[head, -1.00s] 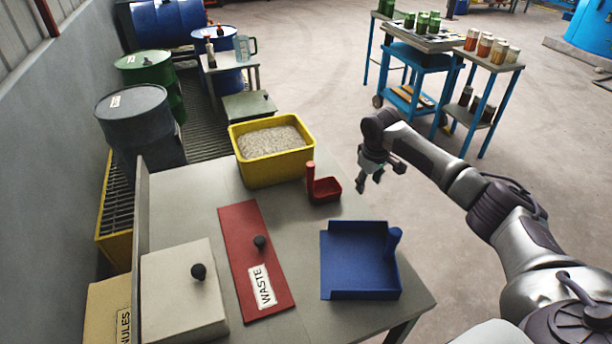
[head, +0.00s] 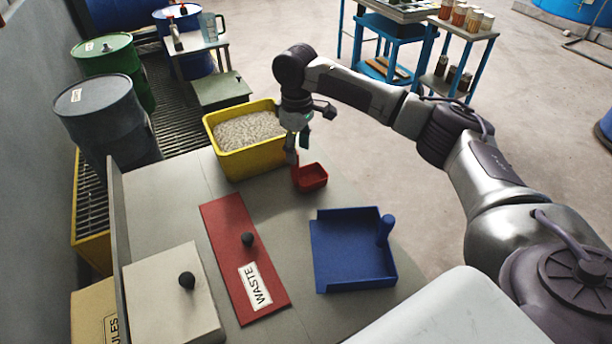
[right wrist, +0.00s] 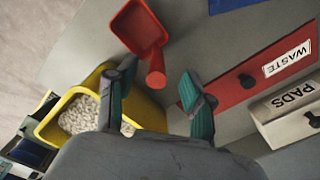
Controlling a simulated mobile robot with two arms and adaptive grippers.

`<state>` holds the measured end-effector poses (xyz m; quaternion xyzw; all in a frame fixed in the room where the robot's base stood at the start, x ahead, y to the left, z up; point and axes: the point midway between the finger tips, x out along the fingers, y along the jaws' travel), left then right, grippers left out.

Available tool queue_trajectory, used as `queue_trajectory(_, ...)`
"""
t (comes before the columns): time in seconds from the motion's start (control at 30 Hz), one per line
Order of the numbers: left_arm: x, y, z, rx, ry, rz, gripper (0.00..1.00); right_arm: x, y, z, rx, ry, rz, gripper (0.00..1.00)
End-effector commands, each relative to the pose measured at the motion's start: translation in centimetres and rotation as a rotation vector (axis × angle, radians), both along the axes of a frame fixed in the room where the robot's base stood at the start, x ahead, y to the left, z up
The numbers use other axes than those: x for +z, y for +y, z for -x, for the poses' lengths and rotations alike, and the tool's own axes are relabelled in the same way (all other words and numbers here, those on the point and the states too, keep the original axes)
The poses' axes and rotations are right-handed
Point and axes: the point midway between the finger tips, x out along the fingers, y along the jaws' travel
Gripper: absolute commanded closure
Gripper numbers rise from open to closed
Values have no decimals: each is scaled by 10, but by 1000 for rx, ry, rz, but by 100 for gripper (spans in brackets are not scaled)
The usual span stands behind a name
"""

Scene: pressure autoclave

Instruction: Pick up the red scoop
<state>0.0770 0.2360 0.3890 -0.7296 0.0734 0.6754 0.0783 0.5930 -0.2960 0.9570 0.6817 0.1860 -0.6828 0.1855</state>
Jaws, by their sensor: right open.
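The red scoop (head: 311,177) lies on the table beside the yellow bin of granules, its upright handle mostly hidden behind my right gripper in the head view. My right gripper (head: 298,150) is open and above the scoop's handle. In the right wrist view the scoop (right wrist: 138,27) shows its square tray, with its round handle end (right wrist: 156,80) between and a little beyond the two green-padded fingertips (right wrist: 160,88). I cannot tell whether the fingers touch the handle. My left gripper is not in view.
The yellow bin (head: 240,163) stands just left of the scoop. A blue dustpan (head: 350,262) lies nearer on the table. A red WASTE lid (head: 225,230) and a pale lidded box (head: 165,290) are to the left. Bare table (head: 290,215) lies between them.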

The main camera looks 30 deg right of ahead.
Motion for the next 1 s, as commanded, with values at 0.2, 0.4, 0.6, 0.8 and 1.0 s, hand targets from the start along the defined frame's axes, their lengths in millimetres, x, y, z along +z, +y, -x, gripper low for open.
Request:
queue_trajectory(0.2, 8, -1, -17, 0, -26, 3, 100, -22, 4, -6, 1, 3, 1, 48)
queue_trajectory(0.4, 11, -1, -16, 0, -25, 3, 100, -49, 4, -9, 0, -1, 1, 48)
queue_trajectory(0.6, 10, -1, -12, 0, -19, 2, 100, -54, 4, -8, 1, -1, 1, 48)
queue_trajectory(0.8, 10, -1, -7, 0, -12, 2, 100, -54, 4, -8, 1, -1, 0, 66)
queue_trajectory(1.0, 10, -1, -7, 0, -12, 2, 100, -53, 4, -9, 1, -1, 0, 100)
